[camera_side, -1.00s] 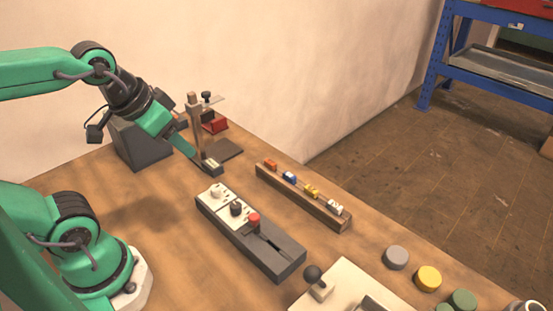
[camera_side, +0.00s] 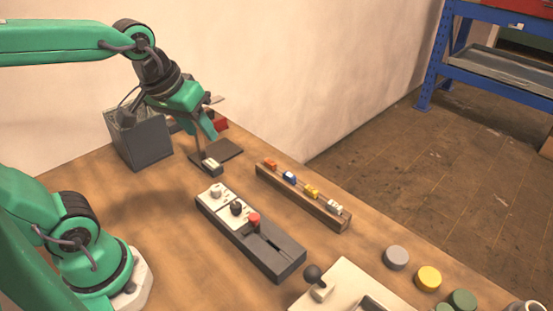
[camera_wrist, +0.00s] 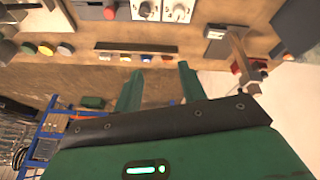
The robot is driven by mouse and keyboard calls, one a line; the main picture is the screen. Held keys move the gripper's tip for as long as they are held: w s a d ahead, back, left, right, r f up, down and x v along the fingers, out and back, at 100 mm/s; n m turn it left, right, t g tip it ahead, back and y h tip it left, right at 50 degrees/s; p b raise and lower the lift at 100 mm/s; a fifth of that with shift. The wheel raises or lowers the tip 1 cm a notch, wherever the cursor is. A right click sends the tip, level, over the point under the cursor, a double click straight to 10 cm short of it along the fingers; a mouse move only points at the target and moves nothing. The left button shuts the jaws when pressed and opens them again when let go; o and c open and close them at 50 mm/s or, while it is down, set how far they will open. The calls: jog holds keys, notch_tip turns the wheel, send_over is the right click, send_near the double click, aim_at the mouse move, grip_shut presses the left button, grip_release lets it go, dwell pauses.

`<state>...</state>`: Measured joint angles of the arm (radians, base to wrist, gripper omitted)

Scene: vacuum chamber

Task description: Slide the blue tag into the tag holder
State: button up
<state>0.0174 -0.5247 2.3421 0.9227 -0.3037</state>
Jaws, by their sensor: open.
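The blue tag (camera_side: 289,177) sits in a wooden rack (camera_side: 318,210) between an orange tag (camera_side: 270,164) and a yellow tag (camera_side: 311,190). In the wrist view the blue tag (camera_wrist: 146,58) shows ahead of the fingertips, apart from them. My gripper (camera_side: 205,134) is open and empty, raised in front of the post stand and left of the rack. Its two green fingers (camera_wrist: 160,78) are spread in the wrist view.
A grey control panel (camera_side: 250,235) with knobs and a red button lies in front of the rack. A grey bin (camera_side: 140,140) and a post stand with a red part (camera_side: 221,124) are behind. Coloured discs (camera_side: 428,278) lie at the right. Bare table separates block and rack.

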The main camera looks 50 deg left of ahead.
jog(key=w+d+f+n+g, duration=0.25)
jog(key=w+n, duration=0.55)
jog(key=w, duration=0.4)
jog(key=n+g, duration=0.2)
jog(key=n, duration=0.4)
send_near(290, 175)
jog(key=shift+s+a+f, duration=0.1)
jog(key=shift+a, duration=0.2)
jog(key=shift+w+d+f+n, duration=0.1)
jog(key=shift+w+f+n, duration=0.15)
jog(key=shift+f+n, duration=0.15)
jog(key=shift+f, duration=1.3)
jog(key=shift+s+d+f, duration=0.1)
jog(key=shift+f, duration=2.5)
grip_shut()
